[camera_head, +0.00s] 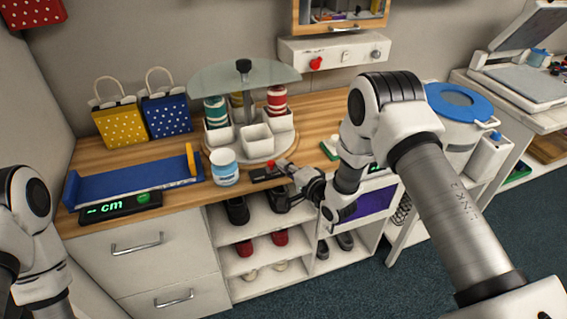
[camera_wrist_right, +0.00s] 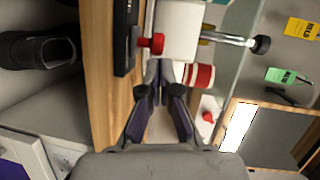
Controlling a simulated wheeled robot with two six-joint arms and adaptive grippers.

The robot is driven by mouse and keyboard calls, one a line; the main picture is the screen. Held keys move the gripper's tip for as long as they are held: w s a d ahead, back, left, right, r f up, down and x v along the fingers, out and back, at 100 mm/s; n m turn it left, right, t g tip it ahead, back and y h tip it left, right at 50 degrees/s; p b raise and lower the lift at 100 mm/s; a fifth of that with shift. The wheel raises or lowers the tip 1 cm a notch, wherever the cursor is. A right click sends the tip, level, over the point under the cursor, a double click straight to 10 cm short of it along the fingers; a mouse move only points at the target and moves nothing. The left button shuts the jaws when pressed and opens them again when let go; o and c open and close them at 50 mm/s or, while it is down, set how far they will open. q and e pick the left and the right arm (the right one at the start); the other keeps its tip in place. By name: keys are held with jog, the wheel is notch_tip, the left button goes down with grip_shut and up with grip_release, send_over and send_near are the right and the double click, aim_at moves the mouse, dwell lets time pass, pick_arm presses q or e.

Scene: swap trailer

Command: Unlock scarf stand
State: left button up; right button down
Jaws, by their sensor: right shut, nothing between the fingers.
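The scarf stand (camera_head: 243,151) is a round carousel on the wooden counter, with white cups, a clear top disc and a black top knob. Red-and-white (camera_head: 277,100) and green-and-white rolls stand in it. In front of it is a dark base with a small red knob (camera_head: 271,168), likely its lock. My right gripper (camera_head: 285,166) is shut and empty, just right of the red knob. In the right wrist view the red knob (camera_wrist_right: 152,44) lies beyond my right fingertips (camera_wrist_right: 157,85); contact cannot be told.
A white-and-blue tub (camera_head: 224,168) stands left of the dark base. A blue tray (camera_head: 130,185) and a green "cm" display (camera_head: 120,206) are further left. Polka-dot bags (camera_head: 167,114) stand at the wall. Shelves with shoes (camera_head: 237,210) are below the counter edge.

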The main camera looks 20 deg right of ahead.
aim_at(274, 169)
jog(key=shift+w+a+f, duration=0.1)
jog(key=shift+a, duration=0.1)
jog(key=a, duration=0.2)
jog(key=shift+a+b, duration=0.4)
jog(key=shift+a, duration=0.5)
jog(key=shift+d, duration=0.15)
